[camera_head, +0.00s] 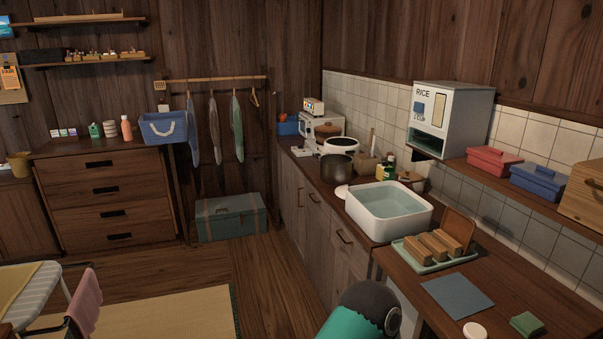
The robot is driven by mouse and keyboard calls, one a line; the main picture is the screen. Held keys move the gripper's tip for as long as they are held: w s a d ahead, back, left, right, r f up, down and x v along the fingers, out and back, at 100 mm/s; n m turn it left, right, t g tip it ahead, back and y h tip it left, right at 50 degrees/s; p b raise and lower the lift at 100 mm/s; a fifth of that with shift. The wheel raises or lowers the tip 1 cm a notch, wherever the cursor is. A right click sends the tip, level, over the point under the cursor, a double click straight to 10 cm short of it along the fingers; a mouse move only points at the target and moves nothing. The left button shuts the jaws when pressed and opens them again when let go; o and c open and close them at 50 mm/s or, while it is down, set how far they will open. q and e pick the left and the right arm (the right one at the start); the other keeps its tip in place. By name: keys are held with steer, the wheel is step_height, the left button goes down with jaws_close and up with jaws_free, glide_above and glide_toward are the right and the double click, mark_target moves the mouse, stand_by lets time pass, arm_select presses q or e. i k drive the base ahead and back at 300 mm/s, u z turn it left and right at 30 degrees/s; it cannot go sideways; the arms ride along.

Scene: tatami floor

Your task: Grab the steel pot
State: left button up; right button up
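The steel pot (337,170) is a dark grey, round pot. It stands upright on the wooden kitchen counter along the right wall, between a white-and-dark round appliance behind it and the white water basin in front. A small white round item touches or overlaps the counter edge just in front of it. The inside of the pot is mostly dark. Neither of my grippers is in view, so I cannot see whether they are open or shut. Nothing is seen holding the pot.
The white basin (388,226) with water stands near the pot. A green tray (467,259) with wooden blocks lies closer. Bottles (386,172) stand right of the pot. A rice dispenser (466,112) hangs above. Open wooden floor (215,265) lies left of the counter.

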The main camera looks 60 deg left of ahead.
mark_target(335, 168)
steer(key=z, duration=0.95)
steer(key=i, duration=0.15)
steer(key=u, duration=2.55)
steer(key=k, duration=0.9)
steer(key=u, duration=0.35)
steer(key=i, duration=2.05)
steer(key=u, duration=0.65)
